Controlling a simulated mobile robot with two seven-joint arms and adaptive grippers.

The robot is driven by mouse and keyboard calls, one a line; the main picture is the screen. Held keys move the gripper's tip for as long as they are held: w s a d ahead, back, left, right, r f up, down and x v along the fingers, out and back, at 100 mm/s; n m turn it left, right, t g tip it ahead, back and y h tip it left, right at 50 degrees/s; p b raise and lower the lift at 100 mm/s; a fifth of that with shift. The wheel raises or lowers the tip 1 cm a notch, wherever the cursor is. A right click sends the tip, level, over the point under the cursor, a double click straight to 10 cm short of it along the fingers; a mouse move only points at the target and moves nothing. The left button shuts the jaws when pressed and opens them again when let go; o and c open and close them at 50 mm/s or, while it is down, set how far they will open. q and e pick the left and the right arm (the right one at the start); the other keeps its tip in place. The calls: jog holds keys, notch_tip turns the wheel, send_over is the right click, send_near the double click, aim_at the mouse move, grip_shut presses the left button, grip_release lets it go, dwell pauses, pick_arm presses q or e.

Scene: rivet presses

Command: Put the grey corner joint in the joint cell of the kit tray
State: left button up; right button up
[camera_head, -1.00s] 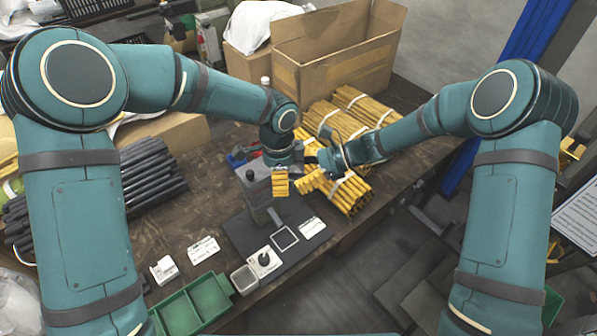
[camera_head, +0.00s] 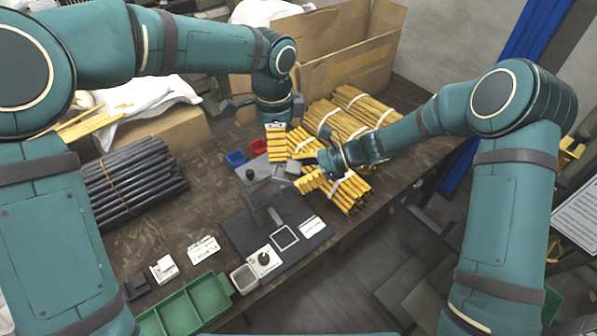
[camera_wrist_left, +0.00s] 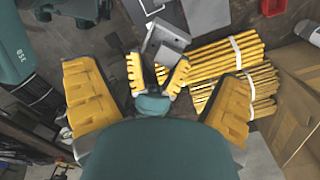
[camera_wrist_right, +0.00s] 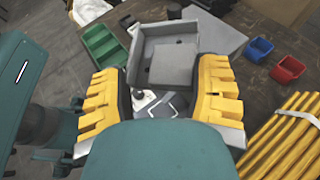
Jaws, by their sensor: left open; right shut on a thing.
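My right gripper (camera_head: 307,176) is shut on the grey corner joint (camera_head: 291,167) and holds it above the bench near the press. In the right wrist view the joint (camera_wrist_right: 172,65) shows as a grey walled bracket between the yellow fingers. The left wrist view also shows the joint (camera_wrist_left: 165,40) in the right fingers. My left gripper (camera_head: 287,142) is open and empty, beyond the right gripper. The green kit tray (camera_head: 209,296) lies at the front left with several cells; its cells look empty where visible, and its near end is cut off.
A grey press (camera_head: 264,192) stands on a dark mat. Yellow bundled rods (camera_head: 350,190) lie on the right, dark rods (camera_head: 135,180) on the left. A blue bin (camera_head: 236,158) and a cardboard box (camera_head: 340,60) are behind. White cards (camera_head: 203,249) lie beside the tray.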

pick_arm(q)
jog(key=s+a+f+n+g+h, duration=0.1)
jog(key=s+a+f+n, duration=0.1)
jog(key=a+f+n, duration=0.35)
jog(key=s+a+f+n, duration=0.2)
jog(key=s+f+n, duration=0.1)
jog(key=f, duration=0.5)
jog(key=shift+s+d+f+n+t+h, duration=0.2)
jog(key=shift+s+f+n+t+h, duration=0.3)
jog(key=shift+s+f+n, duration=1.7)
jog(key=shift+s+d+f+n+t+h, duration=0.2)
jog(key=shift+s+f+n+t+h, duration=0.3)
jog(key=shift+s+f+n, duration=1.75)
jog(key=shift+s+d+f+n+t+h, duration=0.2)
jog(key=shift+s+f+n+t+h, duration=0.55)
jog(key=shift+f, duration=2.6)
